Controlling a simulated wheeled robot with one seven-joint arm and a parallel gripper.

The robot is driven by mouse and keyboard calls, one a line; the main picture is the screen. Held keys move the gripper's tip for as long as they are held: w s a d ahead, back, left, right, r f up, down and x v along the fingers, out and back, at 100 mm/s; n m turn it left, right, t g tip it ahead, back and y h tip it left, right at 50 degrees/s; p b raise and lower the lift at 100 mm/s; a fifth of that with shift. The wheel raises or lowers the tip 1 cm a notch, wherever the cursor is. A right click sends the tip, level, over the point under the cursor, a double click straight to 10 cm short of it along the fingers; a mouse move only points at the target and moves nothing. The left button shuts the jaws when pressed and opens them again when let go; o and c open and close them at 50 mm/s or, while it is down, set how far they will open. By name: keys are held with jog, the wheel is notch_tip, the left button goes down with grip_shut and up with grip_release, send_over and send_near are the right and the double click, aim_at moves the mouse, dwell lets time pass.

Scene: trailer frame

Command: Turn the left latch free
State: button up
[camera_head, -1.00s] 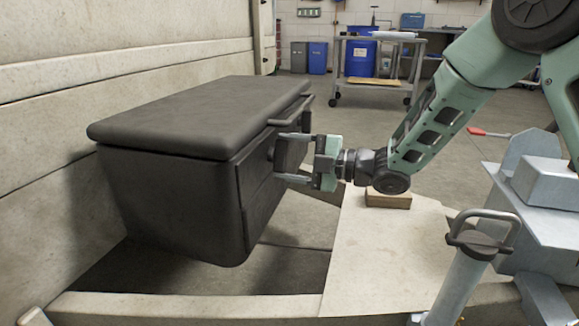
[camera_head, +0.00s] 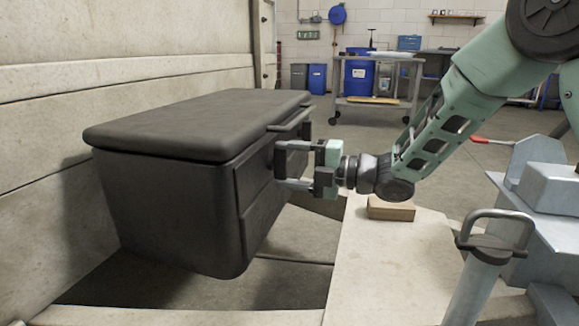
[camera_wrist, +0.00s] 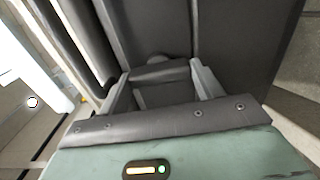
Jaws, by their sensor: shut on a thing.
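A dark grey lidded box (camera_head: 165,205) stands against the pale panel at the left, its lid (camera_head: 200,118) down. My gripper (camera_head: 277,162) reaches its front face from the right, its two fingers one above the other in the head view. In the wrist view, my gripper (camera_wrist: 166,82) is shut on the latch (camera_wrist: 160,73), a small dark block between the fingers, with a rounded knob behind it. The fingers hide the latch in the head view, and its exact angle is hard to tell.
A bar handle (camera_head: 290,121) sits on the box front just above my gripper. A wooden block (camera_head: 391,209) lies on the pale board below my wrist. A metal post with a loop handle (camera_head: 490,250) stands at the lower right. A cart (camera_head: 375,105) stands far back.

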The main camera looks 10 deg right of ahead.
jog(key=shift+d+f, duration=0.1)
jog(key=o, duration=1)
jog(key=shift+p+v, duration=3.5)
jog(key=shift+v, duration=5.2)
